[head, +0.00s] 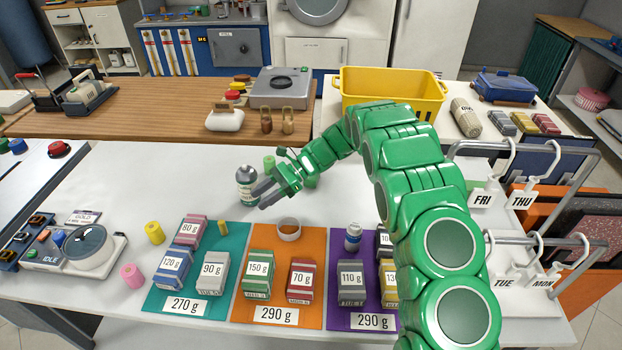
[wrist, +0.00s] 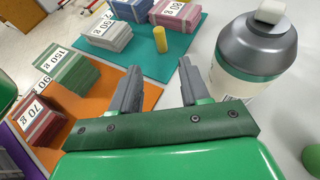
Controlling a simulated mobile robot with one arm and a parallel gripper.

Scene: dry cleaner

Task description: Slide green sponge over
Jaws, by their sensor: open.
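A small green sponge (head: 269,162) stands on the white table, behind my gripper in the head view. A second green piece (head: 311,180) shows just behind my wrist, partly hidden by it. A round green piece (wrist: 313,158) is cut off at the right edge of the wrist view; I cannot tell which of the two it is. My gripper (head: 263,194) is low over the table, open and empty. A grey-capped bottle (head: 246,187) stands close beside the fingers and shows large in the wrist view (wrist: 256,55).
Teal (head: 236,257), orange (head: 262,240) and purple (head: 343,235) mats hold weight-marked blocks. A tape ring (head: 289,229) sits on the orange mat. Yellow (head: 154,232) and pink (head: 131,276) sponges stand left. A yellow basket (head: 392,92) is behind. Table left of the bottle is clear.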

